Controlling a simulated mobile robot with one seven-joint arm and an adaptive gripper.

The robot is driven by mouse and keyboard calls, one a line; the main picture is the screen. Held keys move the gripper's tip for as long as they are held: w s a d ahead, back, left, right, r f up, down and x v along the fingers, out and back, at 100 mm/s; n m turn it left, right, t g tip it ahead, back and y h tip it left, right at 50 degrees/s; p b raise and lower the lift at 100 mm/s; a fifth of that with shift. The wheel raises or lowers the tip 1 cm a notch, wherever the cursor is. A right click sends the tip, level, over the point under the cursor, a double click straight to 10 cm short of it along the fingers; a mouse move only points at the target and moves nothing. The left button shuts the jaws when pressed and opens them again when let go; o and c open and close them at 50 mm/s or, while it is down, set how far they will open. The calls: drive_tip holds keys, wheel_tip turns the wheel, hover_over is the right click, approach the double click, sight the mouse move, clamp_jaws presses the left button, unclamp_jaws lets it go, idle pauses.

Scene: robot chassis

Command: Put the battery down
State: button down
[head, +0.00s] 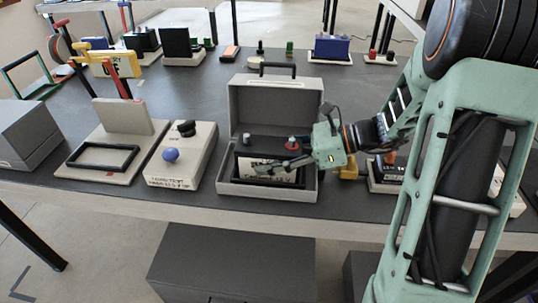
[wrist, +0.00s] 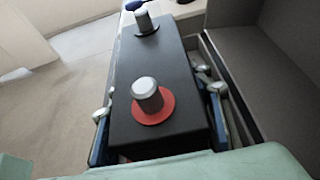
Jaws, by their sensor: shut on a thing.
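The battery is a dark block with metal posts on top, one ringed in red, seen in the head view (head: 262,146) and large in the wrist view (wrist: 158,75). My gripper (head: 286,168) is shut on it, with a finger on each side in the wrist view (wrist: 160,112). In the head view the battery is at the open grey case (head: 226,170), in front of its raised lid. The gripper hides part of its front. I cannot tell whether its underside touches the case floor.
A light box with a blue ball knob (head: 185,165) stands left of the case. Left of that is a board with a black frame (head: 103,158). A yellow object (head: 348,168) and another device (head: 388,172) are close on the right. The table's front edge is near.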

drive_tip(key=c, duration=1)
unclamp_jaws()
drive_tip(key=shift+d+r, duration=0.2)
drive_tip(key=p+v, duration=0.3)
drive_tip(key=v, duration=0.8)
drive_tip(key=shift+s+d, duration=0.1)
drive_tip(key=shift+d, duration=0.2)
drive_tip(key=shift+a+r, duration=0.1)
